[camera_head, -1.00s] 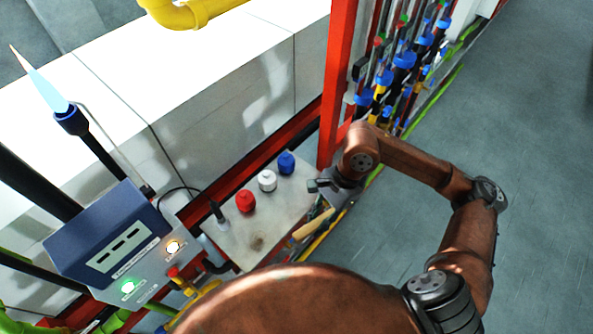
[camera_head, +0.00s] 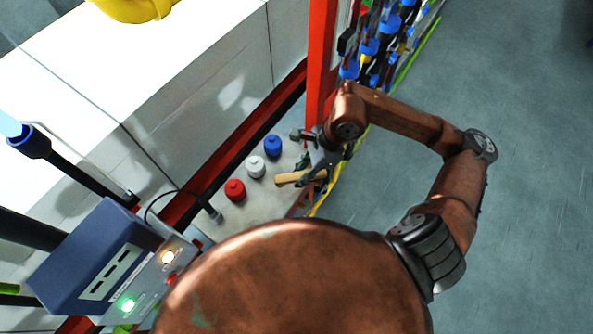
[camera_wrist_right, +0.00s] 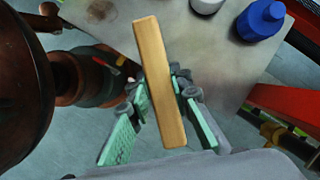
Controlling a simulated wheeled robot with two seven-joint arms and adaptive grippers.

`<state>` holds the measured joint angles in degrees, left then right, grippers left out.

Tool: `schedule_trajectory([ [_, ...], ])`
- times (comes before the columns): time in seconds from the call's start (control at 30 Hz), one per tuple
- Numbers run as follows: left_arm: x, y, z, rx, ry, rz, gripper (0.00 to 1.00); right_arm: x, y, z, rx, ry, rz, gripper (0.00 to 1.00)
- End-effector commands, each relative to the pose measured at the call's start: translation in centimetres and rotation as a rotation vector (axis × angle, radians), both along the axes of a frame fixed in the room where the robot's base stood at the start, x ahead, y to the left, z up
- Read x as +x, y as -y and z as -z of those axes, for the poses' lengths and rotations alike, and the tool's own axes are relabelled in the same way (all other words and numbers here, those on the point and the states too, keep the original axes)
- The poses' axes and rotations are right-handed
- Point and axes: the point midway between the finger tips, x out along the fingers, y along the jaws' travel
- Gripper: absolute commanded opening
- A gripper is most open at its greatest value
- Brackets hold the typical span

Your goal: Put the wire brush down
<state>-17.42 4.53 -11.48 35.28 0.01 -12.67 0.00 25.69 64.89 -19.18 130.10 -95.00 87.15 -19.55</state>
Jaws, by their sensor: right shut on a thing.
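The wire brush shows as a pale wooden bar (camera_head: 292,178) at the right edge of the small grey table top (camera_head: 262,205). My right gripper (camera_head: 318,172) is shut on it. In the right wrist view the wooden bar (camera_wrist_right: 160,75) stands lengthwise between the green-padded fingers (camera_wrist_right: 163,100), its far end pointing up the picture and partly over the table. No bristles can be made out. I cannot tell whether the brush touches the table top. My left gripper is not in view.
A red pot (camera_head: 234,190), a white pot (camera_head: 255,167) and a blue pot (camera_head: 273,146) stand in a row on the table. A red post (camera_head: 321,65) rises behind. A blue box with lit lamps (camera_head: 100,262) is at left. The table's front part is bare.

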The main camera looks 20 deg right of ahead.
Motion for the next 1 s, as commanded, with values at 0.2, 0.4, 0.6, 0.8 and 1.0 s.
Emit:
schedule_trajectory([
  [0.2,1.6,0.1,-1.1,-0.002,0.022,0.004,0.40,3.4,0.8,3.5,0.003,-0.004,0.003,0.00],
  [0.4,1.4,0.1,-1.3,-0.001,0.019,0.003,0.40,4.8,1.1,5.2,0.002,0.000,0.000,0.00],
  [0.6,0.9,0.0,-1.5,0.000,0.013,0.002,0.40,5.7,1.3,6.6,0.002,-0.003,0.001,0.00],
  [0.8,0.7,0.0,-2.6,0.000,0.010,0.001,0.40,5.6,1.3,9.2,0.002,-0.002,0.000,0.00],
  [1.0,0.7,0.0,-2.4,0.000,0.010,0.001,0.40,5.7,1.4,9.4,0.000,0.002,-0.001,0.00],
])
